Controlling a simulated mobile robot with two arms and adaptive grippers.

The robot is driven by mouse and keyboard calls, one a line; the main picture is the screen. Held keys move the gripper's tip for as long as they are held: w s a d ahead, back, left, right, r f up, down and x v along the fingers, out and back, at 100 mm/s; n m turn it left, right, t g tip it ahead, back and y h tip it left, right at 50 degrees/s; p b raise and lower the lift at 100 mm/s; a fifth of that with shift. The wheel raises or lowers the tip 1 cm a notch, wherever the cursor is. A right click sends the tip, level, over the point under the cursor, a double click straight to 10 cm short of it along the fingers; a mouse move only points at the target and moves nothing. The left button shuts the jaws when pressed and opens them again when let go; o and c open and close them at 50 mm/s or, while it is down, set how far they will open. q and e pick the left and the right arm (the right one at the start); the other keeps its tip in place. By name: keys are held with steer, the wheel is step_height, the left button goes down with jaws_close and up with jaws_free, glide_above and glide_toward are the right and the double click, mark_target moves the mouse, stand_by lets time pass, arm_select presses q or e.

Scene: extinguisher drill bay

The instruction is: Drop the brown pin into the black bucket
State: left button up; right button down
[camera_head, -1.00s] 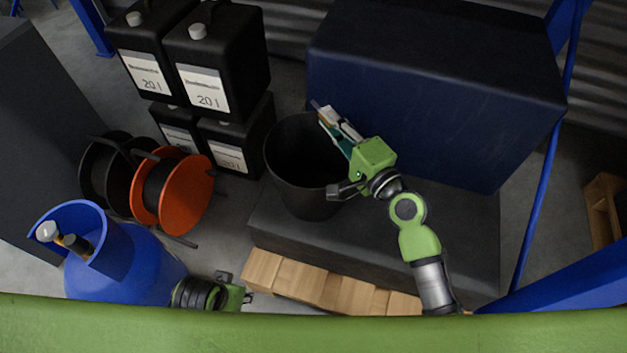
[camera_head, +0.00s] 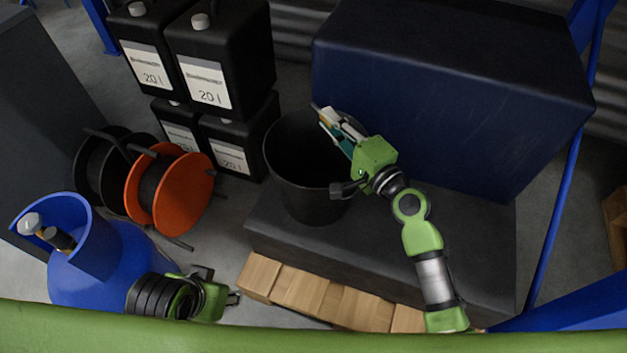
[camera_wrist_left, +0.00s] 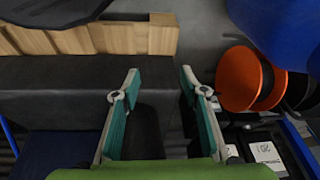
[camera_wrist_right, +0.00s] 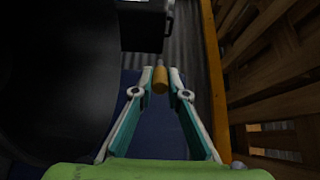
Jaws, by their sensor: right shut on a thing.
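The black bucket (camera_head: 312,203) stands upright on the dark platform in the head view, its mouth facing up. My right gripper (camera_head: 328,118) reaches over the bucket's right rim, its fingers pointing toward the back. It is shut on the brown pin (camera_wrist_right: 160,79), which shows between the fingertips in the right wrist view. The dark curved shape at the left of that view looks like the bucket (camera_wrist_right: 45,75). My left gripper (camera_head: 232,297) is low, beside the blue cylinder; its fingers stand apart and empty in the left wrist view (camera_wrist_left: 160,75).
Black canisters (camera_head: 205,85) are stacked left of the bucket. Orange (camera_head: 180,190) and black reels stand near the blue cylinder (camera_head: 105,265). A big dark-blue box (camera_head: 440,110) stands behind and right. Wooden blocks (camera_head: 305,292) line the front of the dark platform (camera_head: 420,275).

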arm_select(q)
steer(key=w+d+r+t, duration=0.1)
steer(key=w+t, duration=0.1)
steer(key=w, duration=0.3)
steer(key=w+d+r+t+h+b, duration=0.1)
steer(key=w+d+t, duration=0.1)
steer(key=w, duration=0.2)
steer(key=shift+w+r+t+b, duration=0.3)
steer(key=shift+w+r+t, duration=0.05)
steer(key=shift+w+t, duration=0.05)
arm_select(e)
steer(key=shift+f, duration=1.6)
steer(key=c, duration=1.9)
jaws_free()
steer(key=v, duration=1.2)
